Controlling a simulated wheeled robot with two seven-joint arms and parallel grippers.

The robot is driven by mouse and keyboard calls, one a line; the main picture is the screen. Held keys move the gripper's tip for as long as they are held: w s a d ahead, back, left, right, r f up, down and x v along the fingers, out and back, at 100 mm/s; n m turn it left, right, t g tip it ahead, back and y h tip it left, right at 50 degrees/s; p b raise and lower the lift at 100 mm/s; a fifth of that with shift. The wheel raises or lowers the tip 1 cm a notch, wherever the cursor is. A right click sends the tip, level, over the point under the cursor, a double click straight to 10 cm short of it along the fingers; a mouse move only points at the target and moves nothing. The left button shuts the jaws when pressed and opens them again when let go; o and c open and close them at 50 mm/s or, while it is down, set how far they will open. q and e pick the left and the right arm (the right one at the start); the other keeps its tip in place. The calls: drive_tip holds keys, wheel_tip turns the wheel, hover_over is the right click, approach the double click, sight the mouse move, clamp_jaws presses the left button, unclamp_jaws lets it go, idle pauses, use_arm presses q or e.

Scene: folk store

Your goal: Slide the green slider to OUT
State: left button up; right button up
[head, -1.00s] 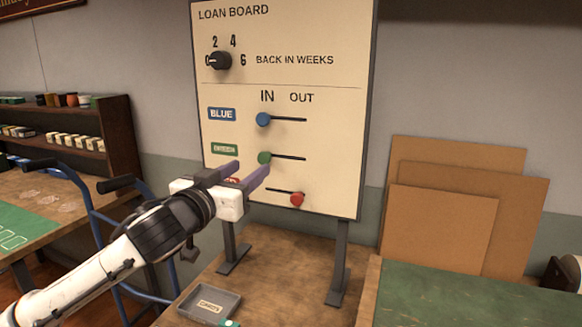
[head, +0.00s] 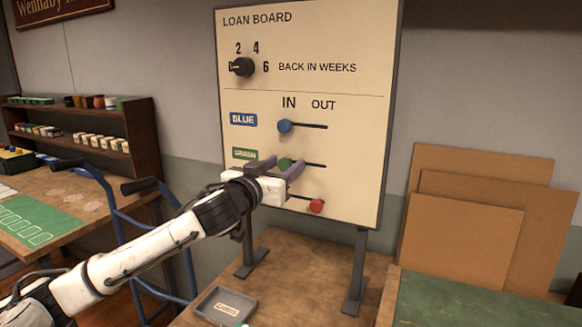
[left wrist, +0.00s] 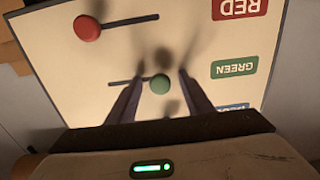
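The green slider knob (head: 285,163) sits at the left, IN end of its slot on the loan board (head: 330,82). Its slot runs right, under the word OUT. My left gripper (head: 288,161) is open in front of the board, with its two fingers on either side of the green knob. The green knob also shows between the fingers in the left wrist view (left wrist: 160,84), where the board appears upside down. I cannot tell whether a finger touches it. The green label (head: 245,154) is partly covered by a finger. My right gripper is not in view.
The blue knob (head: 284,126) is at IN, above the green one. The red knob (head: 317,206) is at the right end of its slot, below. A grey tray (head: 250,303) lies on the table under the board. Brown panels (head: 463,240) lean at the right.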

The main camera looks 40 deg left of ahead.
sight(321, 166)
use_arm(q)
drive_tip(key=c, duration=0.8)
drive_tip(key=shift+o, duration=0.2)
drive_tip(key=shift+d, duration=0.1)
drive_tip(key=shift+w+d, duration=0.4)
drive_tip(key=shift+d, duration=0.85)
drive_tip(key=shift+w+d, duration=0.4)
drive_tip(key=shift+d, duration=0.85)
drive_tip(key=shift+w+d, duration=0.4)
drive_tip(key=shift+d, duration=0.85)
drive_tip(key=o, duration=1)
drive_tip(key=shift+a, duration=0.15)
drive_tip(key=shift+c, duration=0.2)
drive_tip(key=shift+s, duration=0.1)
drive_tip(key=v, duration=0.9)
drive_tip(key=shift+b, duration=0.4)
